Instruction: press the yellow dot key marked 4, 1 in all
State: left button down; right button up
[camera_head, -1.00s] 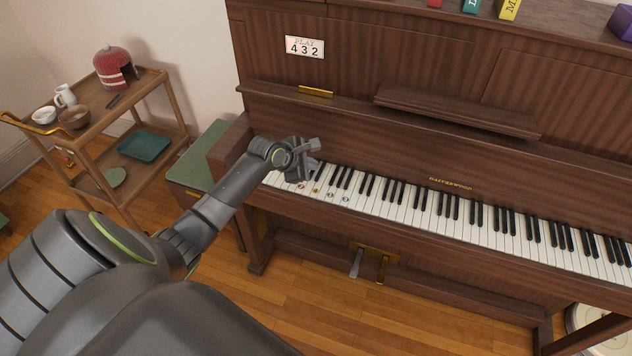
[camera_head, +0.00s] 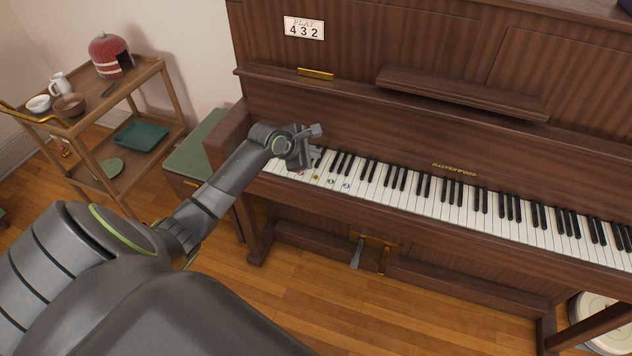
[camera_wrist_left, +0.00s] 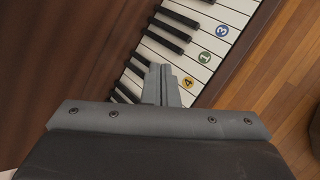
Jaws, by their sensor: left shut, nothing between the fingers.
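The piano keyboard (camera_head: 440,205) has several keys with coloured number dots near its left end. The yellow dot key marked 4 (camera_head: 316,177) lies just in front of my left gripper (camera_head: 311,160). In the left wrist view the yellow dot 4 (camera_wrist_left: 187,82) is just right of the shut fingertips (camera_wrist_left: 161,72), which are over the keys beside it. I cannot tell whether the fingertips touch a key. The green dot 1 (camera_wrist_left: 205,57) and blue dot 3 (camera_wrist_left: 222,31) lie farther along. A red dot (camera_head: 301,172) is left of the yellow one. My right gripper is not in view.
A music ledge (camera_head: 460,93) juts out above the keyboard. A green-topped bench (camera_head: 190,150) and a wooden trolley (camera_head: 85,165) stand to the left. Open floor lies in front.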

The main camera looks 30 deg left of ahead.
aim_at(321, 172)
pick_arm(q)
notch_tip(321, 172, down, 4)
jog(key=b, duration=0.4)
jog(key=shift+f, duration=1.1)
dwell(0.7)
jog(key=shift+f+p, duration=0.35)
jog(key=shift+p, duration=0.05)
